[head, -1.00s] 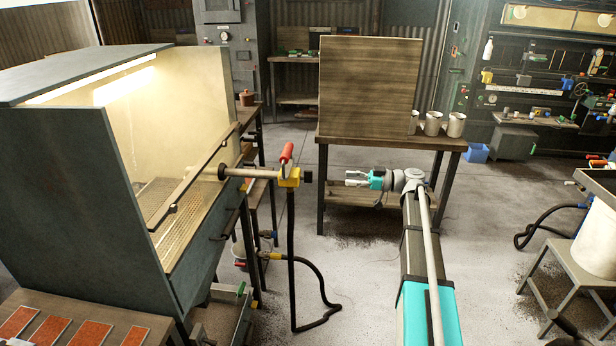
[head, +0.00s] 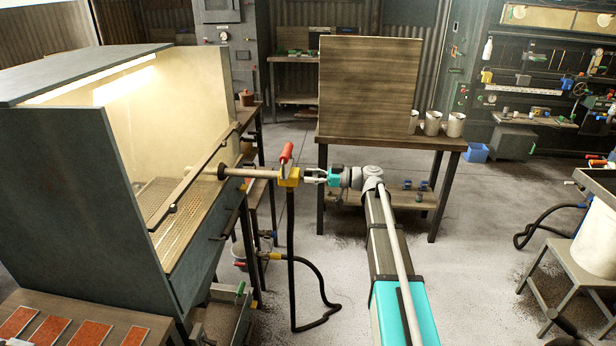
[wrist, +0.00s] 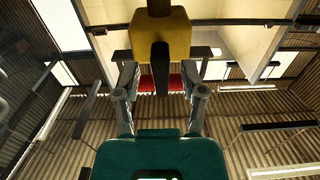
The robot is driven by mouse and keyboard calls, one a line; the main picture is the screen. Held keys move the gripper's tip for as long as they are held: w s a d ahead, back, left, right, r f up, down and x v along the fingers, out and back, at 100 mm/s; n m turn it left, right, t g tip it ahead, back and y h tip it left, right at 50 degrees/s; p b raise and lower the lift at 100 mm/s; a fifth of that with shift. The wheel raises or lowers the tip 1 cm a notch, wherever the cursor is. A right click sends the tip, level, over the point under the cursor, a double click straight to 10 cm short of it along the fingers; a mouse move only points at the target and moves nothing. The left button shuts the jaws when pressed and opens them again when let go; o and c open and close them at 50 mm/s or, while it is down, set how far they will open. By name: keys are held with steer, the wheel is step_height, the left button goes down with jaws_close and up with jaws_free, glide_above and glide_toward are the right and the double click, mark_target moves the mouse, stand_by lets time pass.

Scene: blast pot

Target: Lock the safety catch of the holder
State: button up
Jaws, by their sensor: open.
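The holder (head: 289,181) is a yellow block at the end of a pale rod from the cabinet, with a red lever (head: 286,152) tilted up on top and a black hose hanging below. My gripper (head: 308,176) is at the right end of the holder, fingers pointing left toward it. In the wrist view the gripper (wrist: 158,88) has its two fingers apart, with the yellow holder (wrist: 160,35) and its dark end just ahead. A red part (wrist: 168,83) shows between the fingers. I cannot tell whether the fingers touch anything. The safety catch itself is not clearly made out.
The blasting cabinet (head: 90,170) stands at left with a lit inside. A black hose (head: 292,250) hangs to the floor below the holder. A wooden table (head: 350,140) with a board and cups (head: 433,123) stands behind.

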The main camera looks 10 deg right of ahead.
steer(key=shift+w+a, duration=0.1)
steer(key=shift+a, duration=0.25)
jaws_close()
steer(key=shift+a, duration=0.1)
stand_by(0.3)
